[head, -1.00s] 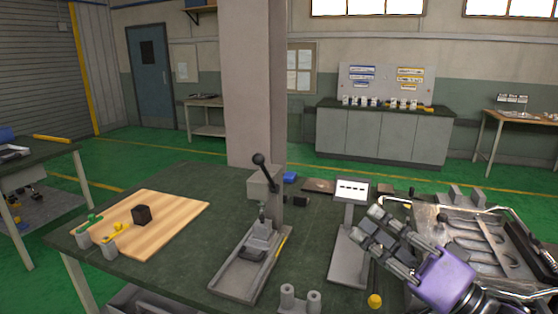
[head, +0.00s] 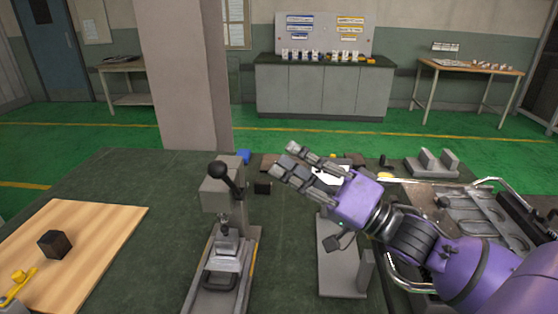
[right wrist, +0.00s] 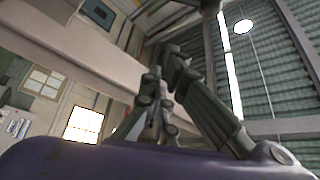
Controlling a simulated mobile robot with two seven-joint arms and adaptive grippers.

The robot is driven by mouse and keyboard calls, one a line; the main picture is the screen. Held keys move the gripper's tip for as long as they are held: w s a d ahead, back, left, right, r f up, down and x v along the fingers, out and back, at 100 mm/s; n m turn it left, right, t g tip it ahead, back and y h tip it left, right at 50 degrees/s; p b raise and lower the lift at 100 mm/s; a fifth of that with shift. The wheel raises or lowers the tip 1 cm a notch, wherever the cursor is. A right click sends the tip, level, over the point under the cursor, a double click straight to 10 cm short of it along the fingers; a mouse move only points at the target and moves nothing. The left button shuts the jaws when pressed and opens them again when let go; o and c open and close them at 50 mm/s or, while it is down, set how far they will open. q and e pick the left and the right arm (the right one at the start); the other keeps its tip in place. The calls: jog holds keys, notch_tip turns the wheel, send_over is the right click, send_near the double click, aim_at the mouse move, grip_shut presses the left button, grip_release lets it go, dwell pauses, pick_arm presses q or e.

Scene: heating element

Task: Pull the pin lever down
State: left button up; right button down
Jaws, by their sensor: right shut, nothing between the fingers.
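The pin lever (head: 228,182) is a dark bar with a black ball knob. It sticks up and leans left from the head of a grey bench press (head: 216,196) in the head view. Below the head, the press has a slide and a clamp-like fixture on a grey base (head: 203,285). My right gripper (head: 283,160) is shut and empty, to the right of the lever at about knob height in the picture, apart from it. In the right wrist view my fingers (right wrist: 165,75) point up toward the ceiling; the lever does not show there. My left gripper is not in view.
A wooden board (head: 100,240) with a dark cube (head: 54,244) lies left of the press. A grey stand (head: 340,270) is under my right arm. A metal tray (head: 455,210) lies at the right. A blue item (head: 244,156) and a small black block (head: 263,188) sit behind the press.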

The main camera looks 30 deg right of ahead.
aim_at(229, 182)
jog(key=p+x, duration=0.1)
jog(key=x, duration=0.8)
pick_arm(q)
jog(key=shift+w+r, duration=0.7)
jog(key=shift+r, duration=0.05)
pick_arm(e)
jog(key=s+a+f, duration=0.2)
jog(key=shift+s+f, duration=0.3)
jog(key=shift+f, duration=0.1)
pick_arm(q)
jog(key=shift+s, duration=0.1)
